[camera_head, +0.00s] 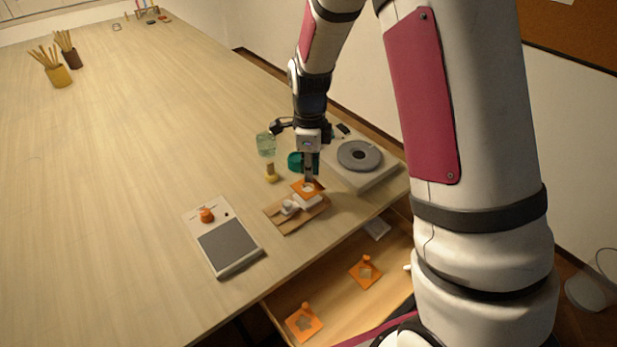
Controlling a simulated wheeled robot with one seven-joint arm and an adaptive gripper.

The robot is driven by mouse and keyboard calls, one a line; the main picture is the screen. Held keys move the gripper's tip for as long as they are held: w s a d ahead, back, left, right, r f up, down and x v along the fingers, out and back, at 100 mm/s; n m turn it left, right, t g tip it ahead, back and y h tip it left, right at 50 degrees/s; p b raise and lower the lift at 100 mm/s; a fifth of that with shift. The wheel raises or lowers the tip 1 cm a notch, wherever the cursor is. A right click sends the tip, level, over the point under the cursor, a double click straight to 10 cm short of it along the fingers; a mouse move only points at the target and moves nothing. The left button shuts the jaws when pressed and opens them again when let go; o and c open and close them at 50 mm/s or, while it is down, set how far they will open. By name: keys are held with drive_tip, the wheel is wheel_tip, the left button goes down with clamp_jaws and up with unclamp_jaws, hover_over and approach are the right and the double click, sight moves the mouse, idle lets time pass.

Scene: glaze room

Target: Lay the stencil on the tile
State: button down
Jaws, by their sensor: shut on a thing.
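My gripper (309,180) points down over the table's right edge and is shut on an orange stencil (296,187). The stencil looks flat, with a pale opening in it. It is over the far part of a wooden board (283,227). A white tile (310,203) shows partly on the board, just in front of the stencil, which covers the rest. I cannot tell whether the stencil touches the tile. Its knob is hidden in my fingers.
A small white piece (289,208) is on the board's left. An open drawer (335,293) holds two more orange stencils (365,272) (304,323). A turntable unit (359,156), teal container (295,161), glass jar (266,144), yellowish tool (271,174) and grey-topped device (229,248) stand around.

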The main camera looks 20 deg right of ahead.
drive_tip(key=shift+w, duration=0.25)
drive_tip(key=shift+f+p, duration=0.4)
drive_tip(key=shift+f, duration=1.35)
drive_tip(key=shift+f, duration=0.1)
drive_tip(key=c, duration=1.6)
unclamp_jaws()
